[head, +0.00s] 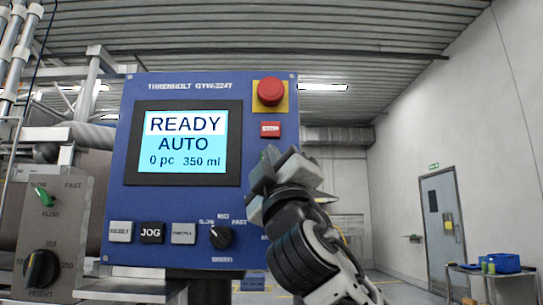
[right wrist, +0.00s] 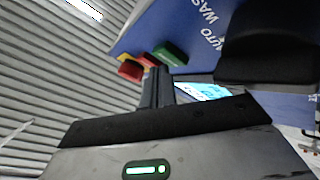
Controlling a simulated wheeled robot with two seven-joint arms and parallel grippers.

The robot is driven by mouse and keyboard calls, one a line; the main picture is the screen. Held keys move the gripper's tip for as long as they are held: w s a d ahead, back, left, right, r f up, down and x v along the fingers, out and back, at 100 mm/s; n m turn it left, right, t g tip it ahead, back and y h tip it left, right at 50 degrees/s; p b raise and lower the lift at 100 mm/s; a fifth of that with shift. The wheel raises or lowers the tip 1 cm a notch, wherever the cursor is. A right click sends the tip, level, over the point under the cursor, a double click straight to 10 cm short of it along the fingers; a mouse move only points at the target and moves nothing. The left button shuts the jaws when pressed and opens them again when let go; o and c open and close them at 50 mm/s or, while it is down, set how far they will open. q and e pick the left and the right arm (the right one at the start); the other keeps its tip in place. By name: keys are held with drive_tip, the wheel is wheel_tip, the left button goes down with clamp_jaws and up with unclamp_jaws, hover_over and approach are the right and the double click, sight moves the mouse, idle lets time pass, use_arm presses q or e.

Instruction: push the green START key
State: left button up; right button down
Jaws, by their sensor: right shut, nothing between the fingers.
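The green START key (right wrist: 170,54) shows in the right wrist view on the blue panel (head: 190,87), beside the red STOP key (right wrist: 148,61). In the head view the STOP key (head: 270,130) is clear, but my right gripper (head: 271,157) hides nearly all of the START key below it. The right gripper is shut and empty, with its fingertips (right wrist: 158,74) close to the STOP and START keys. I cannot tell whether they touch. The screen (head: 185,143) reads READY, AUTO, 0 pc, 350 ml. My left gripper is not in view.
A red mushroom button (head: 270,91) on a yellow plate sits above STOP. JOG (head: 151,232), other keys and a black selector knob (head: 220,236) line the panel's bottom. A grey box with knobs (head: 60,200) stands left. A cart with blue bins (head: 503,263) is far right.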

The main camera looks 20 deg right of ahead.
drive_tip(key=shift+w+d+r+h, duration=0.1)
drive_tip(key=shift+w+d+h, duration=0.05)
drive_tip(key=shift+d+h, duration=0.2)
drive_tip(key=shift+a+f+b, duration=0.1)
drive_tip(key=shift+f+b, duration=0.25)
drive_tip(key=shift+f, duration=0.05)
drive_tip(key=s, duration=0.1)
drive_tip(key=s+a, duration=0.1)
drive_tip(key=s, duration=0.3)
drive_tip(key=shift+a+b, duration=0.3)
drive_tip(key=shift+b, duration=0.1)
idle(0.8)
